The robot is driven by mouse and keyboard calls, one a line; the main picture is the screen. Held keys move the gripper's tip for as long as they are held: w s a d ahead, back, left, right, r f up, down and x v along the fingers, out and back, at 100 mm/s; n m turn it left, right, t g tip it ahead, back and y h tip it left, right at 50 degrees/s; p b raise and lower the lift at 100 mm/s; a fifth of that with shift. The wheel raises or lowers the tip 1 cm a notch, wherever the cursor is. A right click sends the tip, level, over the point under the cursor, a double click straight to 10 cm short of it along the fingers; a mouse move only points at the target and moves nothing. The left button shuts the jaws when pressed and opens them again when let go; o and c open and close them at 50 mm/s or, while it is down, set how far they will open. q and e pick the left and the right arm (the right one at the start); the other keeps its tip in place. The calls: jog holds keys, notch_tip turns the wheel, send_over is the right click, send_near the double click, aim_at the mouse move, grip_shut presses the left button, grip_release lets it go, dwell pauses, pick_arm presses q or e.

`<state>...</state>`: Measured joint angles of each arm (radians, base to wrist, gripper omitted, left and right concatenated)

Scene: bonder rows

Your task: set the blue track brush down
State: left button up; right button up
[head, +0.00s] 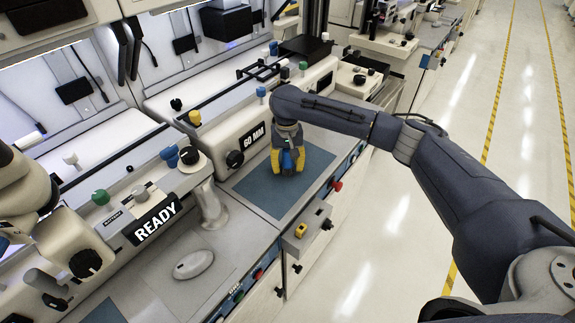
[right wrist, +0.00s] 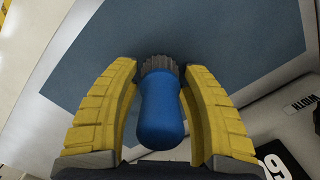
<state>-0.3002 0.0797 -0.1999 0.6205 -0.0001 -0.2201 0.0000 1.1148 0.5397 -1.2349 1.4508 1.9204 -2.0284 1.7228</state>
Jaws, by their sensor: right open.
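The blue track brush (head: 288,162) is at the blue-grey mat (head: 262,199) on the far bench, mostly hidden in the head view by my right gripper (head: 287,166). In the right wrist view, the brush (right wrist: 161,115) has a rounded blue handle towards the camera and grey bristles towards the mat (right wrist: 190,30). The yellow fingers of my right gripper (right wrist: 160,98) stand open on either side of it, with a narrow gap at the handle. Whether the bristles touch the mat is hard to tell. My left gripper is not in view.
A machine marked "60 MM" (head: 254,140) stands behind the mat. A small yellow item (head: 301,230) sits at the bench front. The mat's front part is clear.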

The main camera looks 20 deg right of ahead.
jog(key=r, duration=0.8)
jog(key=w+r, duration=0.1)
jog(key=r, duration=0.3)
jog(key=shift+r, duration=0.15)
jog(key=shift+d, duration=0.1)
